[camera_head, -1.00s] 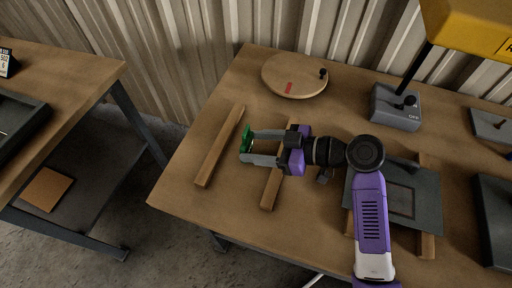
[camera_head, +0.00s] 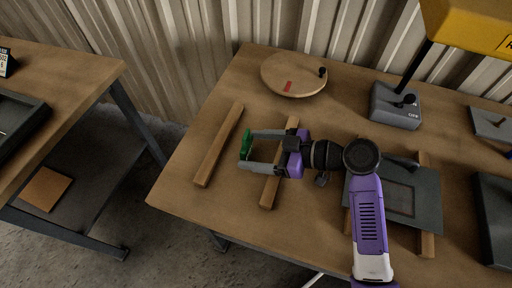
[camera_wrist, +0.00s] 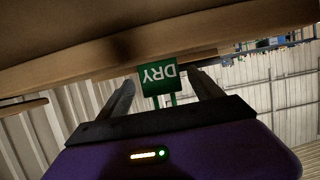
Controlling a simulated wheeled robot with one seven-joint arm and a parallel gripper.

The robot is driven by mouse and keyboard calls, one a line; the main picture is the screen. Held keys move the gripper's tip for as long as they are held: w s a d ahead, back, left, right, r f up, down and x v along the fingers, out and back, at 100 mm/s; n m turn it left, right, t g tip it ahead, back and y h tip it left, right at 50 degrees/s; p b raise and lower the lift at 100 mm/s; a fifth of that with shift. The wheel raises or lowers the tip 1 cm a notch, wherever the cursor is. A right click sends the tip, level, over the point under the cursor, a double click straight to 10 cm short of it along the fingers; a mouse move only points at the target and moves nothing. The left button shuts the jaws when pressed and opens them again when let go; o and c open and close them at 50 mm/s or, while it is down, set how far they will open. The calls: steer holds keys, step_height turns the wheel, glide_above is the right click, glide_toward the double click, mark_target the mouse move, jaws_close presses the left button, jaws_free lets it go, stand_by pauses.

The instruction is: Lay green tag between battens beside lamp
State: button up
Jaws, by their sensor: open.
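The green tag (camera_head: 246,144) is at my fingertips in the head view, in the gap between the left batten (camera_head: 220,145) and the second batten (camera_head: 270,190), near the left one. In the wrist view the tag (camera_wrist: 158,73) shows the word DRY upside down, with two thin green legs. My gripper (camera_head: 249,150) is open, its fingers reaching left across the second batten with one on either side of the tag. The wrist view shows both fingers (camera_wrist: 160,82) spread. I cannot tell whether the tag rests on the table. The lamp (camera_head: 396,108) has a grey base and yellow head.
A round wooden board (camera_head: 294,76) with a red mark and black knob lies at the back. A grey plate (camera_head: 425,195) lies across two more battens (camera_head: 426,246) at right. A dark tray (camera_head: 494,220) is at the right edge. Another table (camera_head: 75,65) stands left.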

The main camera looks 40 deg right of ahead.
steer(key=shift+r, duration=0.25)
steer(key=b+v, duration=0.1)
steer(key=v, duration=1.1)
steer(key=shift+f, duration=0.1)
